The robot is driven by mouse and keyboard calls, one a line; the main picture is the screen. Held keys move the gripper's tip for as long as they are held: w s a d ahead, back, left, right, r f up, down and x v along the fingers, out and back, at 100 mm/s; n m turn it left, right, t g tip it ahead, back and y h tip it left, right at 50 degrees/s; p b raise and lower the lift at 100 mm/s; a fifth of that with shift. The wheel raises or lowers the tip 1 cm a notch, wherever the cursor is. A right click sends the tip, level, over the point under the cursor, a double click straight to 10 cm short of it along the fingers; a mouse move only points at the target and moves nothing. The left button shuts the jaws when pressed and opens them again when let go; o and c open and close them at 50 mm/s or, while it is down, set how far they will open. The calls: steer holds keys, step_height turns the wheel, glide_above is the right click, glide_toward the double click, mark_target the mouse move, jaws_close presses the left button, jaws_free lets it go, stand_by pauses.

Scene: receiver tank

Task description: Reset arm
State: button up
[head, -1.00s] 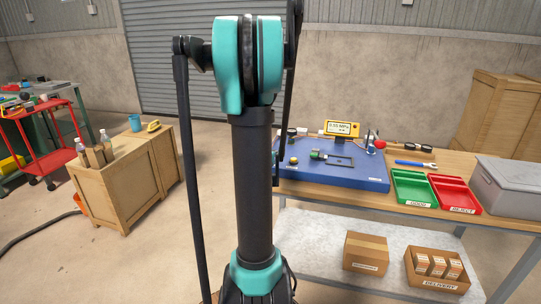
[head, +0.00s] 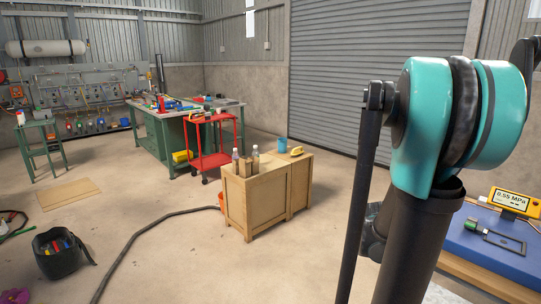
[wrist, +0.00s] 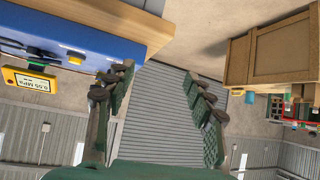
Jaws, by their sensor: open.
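My gripper (wrist: 157,84) shows in the wrist view with its two dark fingers spread wide apart. It is open, and nothing sits between the fingers; the grey roller door (wrist: 152,115) lies far behind them. The wrist picture is upside down. My teal and black arm stands large at the right of the head view and hides part of the workbench. I cannot make out the gripper in the head view.
The blue board (head: 490,240) with a yellow pressure gauge (head: 512,201) is at the right, beside my arm. A wooden cabinet (head: 255,205) bears bottles and a blue cup (head: 282,145).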

steer(key=s+a+f+n+g+y, duration=0.2)
steer(key=s+a+f+n+y, duration=0.1)
steer(key=s+a, duration=0.5)
steer(key=s+a+f+n+g+y, duration=0.2)
steer(key=s+a, duration=0.7)
steer(key=a, duration=0.5)
step_height(320, 180, down, 2)
steer(key=shift+a+f+n+y, duration=0.25)
steer(key=shift+n+y, duration=0.35)
steer(key=shift+n, duration=0.4)
